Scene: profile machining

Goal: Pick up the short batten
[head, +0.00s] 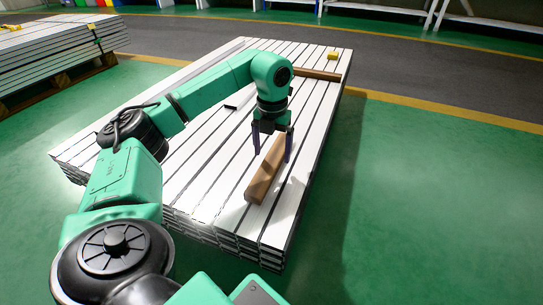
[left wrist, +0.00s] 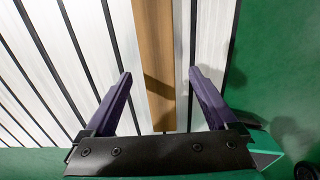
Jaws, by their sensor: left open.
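A brown wooden batten (head: 264,175) lies lengthwise on the stack of white profiles (head: 205,190), near its right side. My left gripper (head: 272,155) points down at the batten's far part, with its two dark purple fingers open. In the left wrist view the batten (left wrist: 157,45) runs between the open fingers (left wrist: 160,74), with a gap on each side. I cannot tell whether the fingertips are above it or level with its sides. Another brown batten (head: 322,74) lies crosswise at the stack's far end, partly hidden by my arm. My right gripper is not in view.
A small yellow object (head: 332,56) sits at the stack's far end. A dark-edged light piece (head: 238,98) lies on the profiles behind my left arm. A second profile stack (head: 50,50) stands at far left. The green floor (head: 440,200) at right is clear.

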